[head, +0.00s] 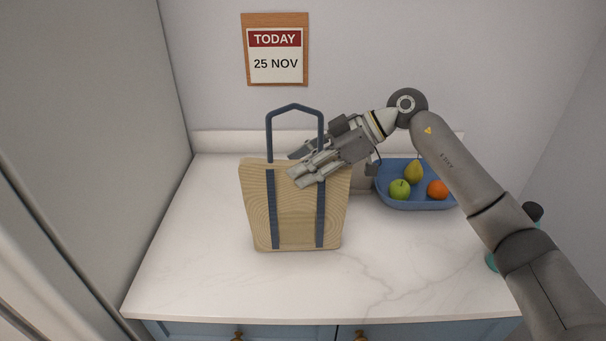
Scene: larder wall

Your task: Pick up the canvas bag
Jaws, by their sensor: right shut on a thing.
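The canvas bag (295,225) is tan with dark blue straps and a blue handle loop (268,135) standing up above it. It is upright near the middle of the white counter, leaning slightly. I cannot tell whether its base touches the counter. My right gripper (304,164) comes in from the right and is shut on the bag at its top edge, by the right leg of the handle. The fingers hide part of the rim and that strap. My left gripper is not in view.
A blue tray (408,204) with a green apple (399,189), a pear (413,172) and an orange (437,189) sits right of the bag. A teal item (491,262) is mostly hidden behind my right arm. A calendar (275,51) hangs on the wall. The front counter is clear.

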